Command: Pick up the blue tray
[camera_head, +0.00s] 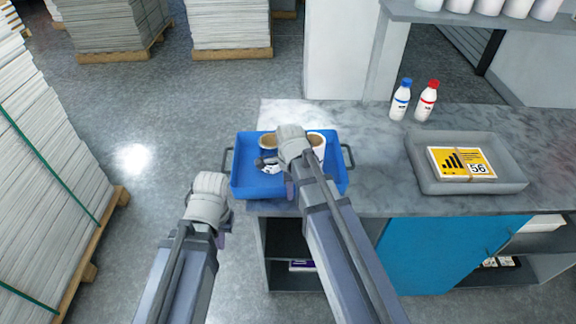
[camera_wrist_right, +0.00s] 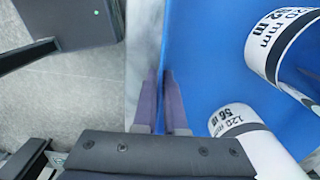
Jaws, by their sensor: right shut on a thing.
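The blue tray (camera_head: 247,184) sits on the left end of the marble counter, partly past its left edge, with a dark handle at each side. Rolls with white labels stand or lie in it, including one roll (camera_head: 317,143) at the right. My right arm reaches over the tray and hides part of it. In the right wrist view the right gripper (camera_wrist_right: 164,75) is shut on the blue tray (camera_wrist_right: 205,60) at its wall. Two white-labelled rolls show inside, one near roll (camera_wrist_right: 255,145) beside the fingers. My left gripper (camera_head: 224,236) is left of the tray, apart from it; its fingers are mostly hidden.
A grey tray (camera_head: 416,170) with a yellow label card stands on the counter (camera_head: 380,190) at right. A blue-capped bottle (camera_head: 400,100) and a red-capped bottle (camera_head: 427,102) stand behind. Paper stacks on pallets (camera_head: 50,150) line the left. The floor left of the counter is clear.

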